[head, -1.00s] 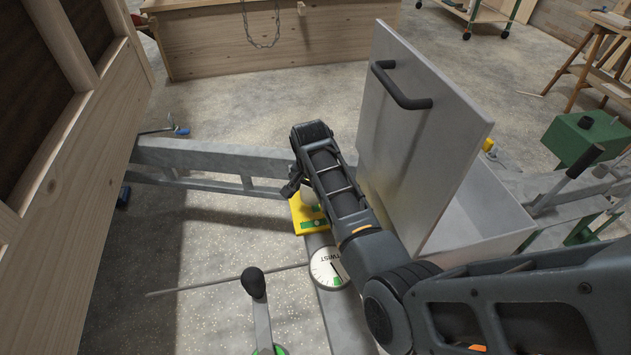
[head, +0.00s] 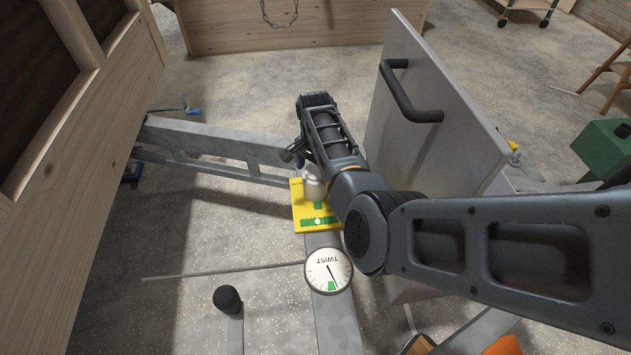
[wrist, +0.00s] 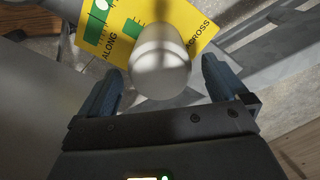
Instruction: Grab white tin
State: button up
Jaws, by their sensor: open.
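The white tin (head: 314,184) stands on the yellow level plate on the trailer's grey beam, partly hidden by my arm in the head view. In the wrist view the white tin (wrist: 160,62) shows from above, round and pale, ahead of and roughly between my fingers. My gripper (wrist: 160,82) is open, with one dark blue finger on each side of the tin and a visible gap on both sides. In the head view the gripper is mostly hidden behind my forearm. Whether the fingers reach down to the tin's height is hard to tell.
The yellow plate (head: 299,208) carries green level marks. A round TWIST dial (head: 328,271) sits nearer on the beam. A raised grey lid (head: 428,110) with a black handle stands close right of my arm. A wooden hut wall (head: 75,150) rises at left.

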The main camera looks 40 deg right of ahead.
jog(key=shift+f, duration=0.65)
jog(key=shift+c, duration=0.4)
jog(key=c, duration=1.2)
jog(key=shift+c, duration=0.2)
jog(key=shift+r, duration=0.2)
